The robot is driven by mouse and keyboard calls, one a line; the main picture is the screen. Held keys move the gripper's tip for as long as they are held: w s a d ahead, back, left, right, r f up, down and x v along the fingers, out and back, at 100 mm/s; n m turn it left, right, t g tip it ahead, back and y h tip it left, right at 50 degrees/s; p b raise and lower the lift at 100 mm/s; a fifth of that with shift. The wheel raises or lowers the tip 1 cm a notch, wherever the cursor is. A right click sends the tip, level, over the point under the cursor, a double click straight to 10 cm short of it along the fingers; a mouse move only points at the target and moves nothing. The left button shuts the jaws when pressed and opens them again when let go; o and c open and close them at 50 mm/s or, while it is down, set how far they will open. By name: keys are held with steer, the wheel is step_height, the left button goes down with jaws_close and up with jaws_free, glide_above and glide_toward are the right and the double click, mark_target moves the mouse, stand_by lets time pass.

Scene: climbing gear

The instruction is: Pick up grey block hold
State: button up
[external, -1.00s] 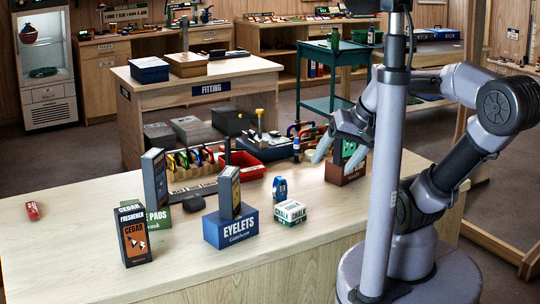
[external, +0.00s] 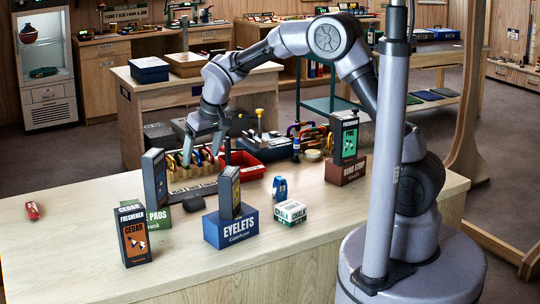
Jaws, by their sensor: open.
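A small dark grey block (external: 193,204), which looks like the grey block hold, lies on the light wooden counter (external: 300,243) between the boxes at the left middle. My gripper (external: 203,158) is open and empty, with its fingers pointing down. In the picture it is above the dark block, in front of the rack of colourful items (external: 194,172); its exact height and depth cannot be told. The block stands apart from the fingers.
Close around the block stand a blue eyelets box (external: 231,232) with a dark box (external: 229,192) on it, a green pads box (external: 158,218) and a cedar box (external: 134,240). A red bin (external: 246,168) is behind. The counter's left front is mostly clear.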

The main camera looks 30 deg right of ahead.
steer(key=b, duration=0.3)
glide_above(194, 198)
steer(key=s, duration=0.2)
steer(key=f, duration=1)
steer(key=shift+w+d, duration=0.15)
steer(key=shift+d, duration=0.05)
steer(key=x, duration=0.1)
steer(key=b+x, duration=0.1)
steer(key=x, duration=0.1)
steer(key=s+b+x, duration=0.1)
steer(key=x, duration=0.1)
steer(key=shift+f, duration=0.25)
steer(key=shift+w+f, duration=0.2)
steer(key=shift+w, duration=0.05)
steer(key=shift+s+r, duration=0.1)
steer(key=shift+r, duration=0.05)
steer(key=shift+c, duration=0.6)
steer(key=c, duration=1.3)
